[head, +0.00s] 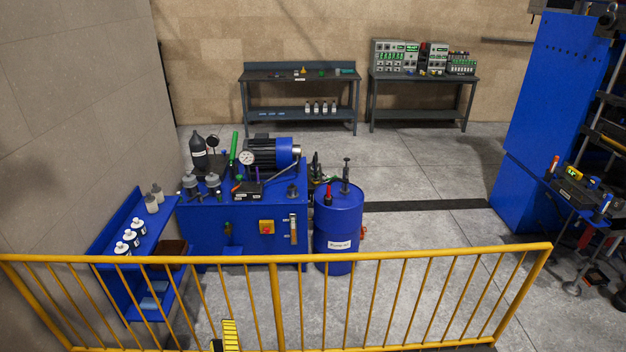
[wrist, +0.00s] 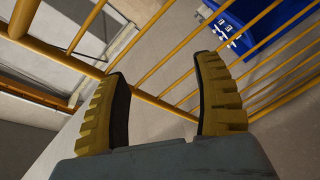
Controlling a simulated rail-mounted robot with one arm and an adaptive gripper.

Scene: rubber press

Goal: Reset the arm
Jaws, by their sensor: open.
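My gripper (wrist: 162,85) shows in the wrist view with its two yellow and black ribbed fingers spread apart. It is open and nothing is between the fingers. Beyond it are the yellow railing and the floor. In the head view only a small yellow ribbed piece (head: 230,335) shows at the bottom edge, by the railing, and it looks like part of my gripper. The rest of my arm is out of the head view.
A yellow railing (head: 275,300) crosses the front. Behind it stand a blue shelf (head: 108,262) with bottles, a blue hydraulic unit (head: 205,235) and a blue barrel (head: 338,222). Two workbenches (head: 262,97) (head: 415,100) stand at the back wall. Open floor lies right of the barrel.

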